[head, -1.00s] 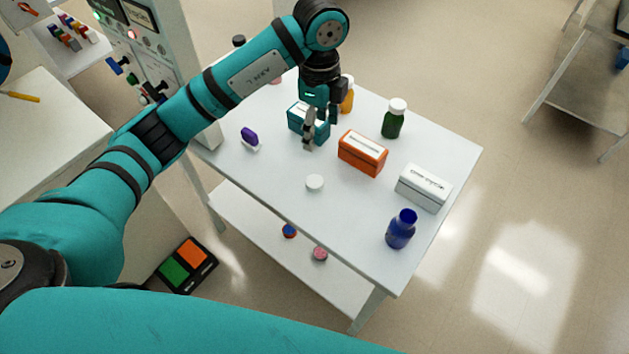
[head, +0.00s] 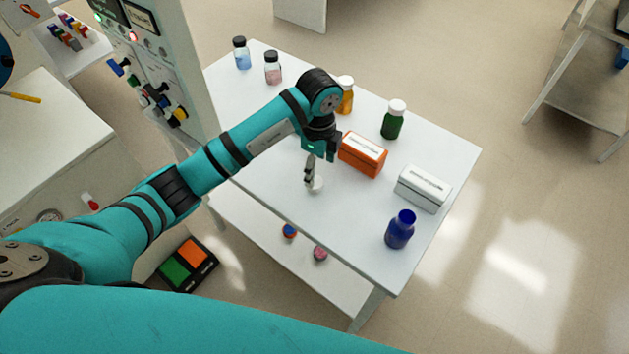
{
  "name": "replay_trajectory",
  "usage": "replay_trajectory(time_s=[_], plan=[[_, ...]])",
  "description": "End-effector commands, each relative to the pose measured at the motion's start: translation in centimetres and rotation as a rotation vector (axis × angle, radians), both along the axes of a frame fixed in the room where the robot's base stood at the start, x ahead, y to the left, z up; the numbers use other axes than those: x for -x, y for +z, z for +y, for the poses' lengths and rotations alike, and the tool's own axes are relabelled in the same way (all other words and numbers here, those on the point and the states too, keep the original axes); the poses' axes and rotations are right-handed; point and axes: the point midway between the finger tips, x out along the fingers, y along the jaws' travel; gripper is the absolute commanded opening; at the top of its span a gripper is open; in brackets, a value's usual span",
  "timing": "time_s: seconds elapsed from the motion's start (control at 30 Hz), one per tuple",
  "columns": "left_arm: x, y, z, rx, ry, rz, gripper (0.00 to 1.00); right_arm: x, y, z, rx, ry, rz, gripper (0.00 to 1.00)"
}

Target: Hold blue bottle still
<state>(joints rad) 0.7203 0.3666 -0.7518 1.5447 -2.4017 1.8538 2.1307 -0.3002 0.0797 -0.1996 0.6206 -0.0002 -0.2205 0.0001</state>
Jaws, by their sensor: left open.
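My right gripper is not in view.
An orange box (head: 363,155) stands close right of the gripper, and a white box (head: 422,189) stands behind the blue bottle. A green bottle (head: 392,120), an amber bottle (head: 346,97) and two clear, dark-capped bottles stand farther back. The table front between cap and blue bottle is clear.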

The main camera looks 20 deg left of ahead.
Motion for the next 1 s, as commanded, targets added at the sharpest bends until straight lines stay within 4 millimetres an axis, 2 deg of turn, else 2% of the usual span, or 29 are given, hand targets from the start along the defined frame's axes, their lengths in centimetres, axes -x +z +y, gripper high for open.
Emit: replay_trajectory(time_s=[0.23, 0.37, 0.53, 0.9, 0.93, 1.0], plan=[[0.3, -0.7, 0.2, -0.002, 0.002, 0.004, 0.68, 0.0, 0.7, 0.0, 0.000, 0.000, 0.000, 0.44], [0.7, -2.6, 0.6, -0.002, 0.002, 0.006, 0.68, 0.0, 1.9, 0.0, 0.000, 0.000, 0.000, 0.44], [0.6, -4.8, 0.6, -0.001, 0.001, 0.003, 0.68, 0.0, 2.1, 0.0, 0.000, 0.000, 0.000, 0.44], [0.5, -5.2, 0.5, 0.000, 0.000, 0.000, 0.68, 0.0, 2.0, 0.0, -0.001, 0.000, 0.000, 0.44], [0.5, -5.2, 0.5, 0.000, 0.000, 0.000, 0.67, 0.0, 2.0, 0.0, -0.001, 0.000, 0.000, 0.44], [0.5, -5.2, 0.5, 0.000, 0.000, 0.000, 0.57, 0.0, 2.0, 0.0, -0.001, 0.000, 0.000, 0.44]])
